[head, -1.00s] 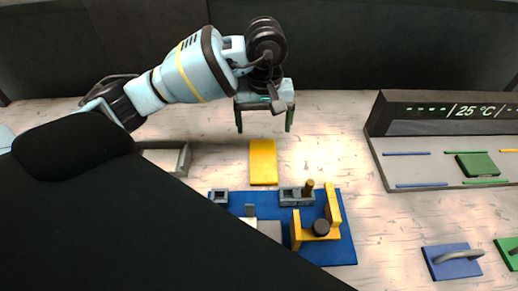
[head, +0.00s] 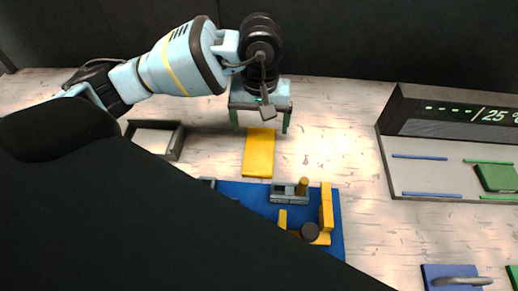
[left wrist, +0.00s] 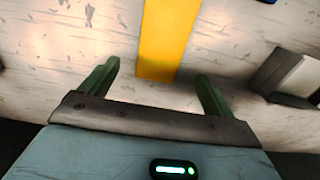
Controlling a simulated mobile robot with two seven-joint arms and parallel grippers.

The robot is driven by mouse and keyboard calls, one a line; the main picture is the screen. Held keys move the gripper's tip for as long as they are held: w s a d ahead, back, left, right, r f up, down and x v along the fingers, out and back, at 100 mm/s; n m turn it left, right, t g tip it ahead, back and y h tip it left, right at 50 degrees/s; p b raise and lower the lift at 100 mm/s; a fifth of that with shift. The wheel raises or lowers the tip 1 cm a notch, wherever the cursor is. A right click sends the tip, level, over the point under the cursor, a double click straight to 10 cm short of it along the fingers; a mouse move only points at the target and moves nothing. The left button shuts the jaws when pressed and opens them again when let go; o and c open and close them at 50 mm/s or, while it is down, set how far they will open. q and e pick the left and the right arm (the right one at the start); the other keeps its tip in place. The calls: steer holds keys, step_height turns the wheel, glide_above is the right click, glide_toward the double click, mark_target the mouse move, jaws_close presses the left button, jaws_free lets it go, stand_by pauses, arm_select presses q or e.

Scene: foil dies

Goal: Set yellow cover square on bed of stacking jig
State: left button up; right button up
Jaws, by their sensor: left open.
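The yellow cover (head: 258,155) lies flat on the pale table, just beyond the stacking jig. My left gripper (head: 260,125) is open and empty at the cover's far end. In the left wrist view, the near end of the cover (left wrist: 168,35) shows between and ahead of the two green fingertips, with a gap on each side. My right gripper is not in view.
A grey open tray (head: 178,142) sits left of the cover. A tray with a 25 °C display (head: 450,120) stands at right, holding coloured rods and a green block (head: 497,177). A blue handled block (head: 455,275) is at front right. The table right of the cover is clear.

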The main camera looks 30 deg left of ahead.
mark_target(260, 140)
arm_select(q)
steer(key=shift+w+a+f+p, duration=0.1)
steer(key=shift+w+f+p, duration=0.05)
steer(key=shift+f, duration=1.3)
steer(key=shift+w+a+f+p, duration=0.1)
steer(key=shift+w+f+p, duration=0.05)
steer(key=shift+f, duration=1.25)
steer(key=shift+c, duration=0.4)
steer(key=c, duration=1.1)
steer(key=shift+r, duration=5)
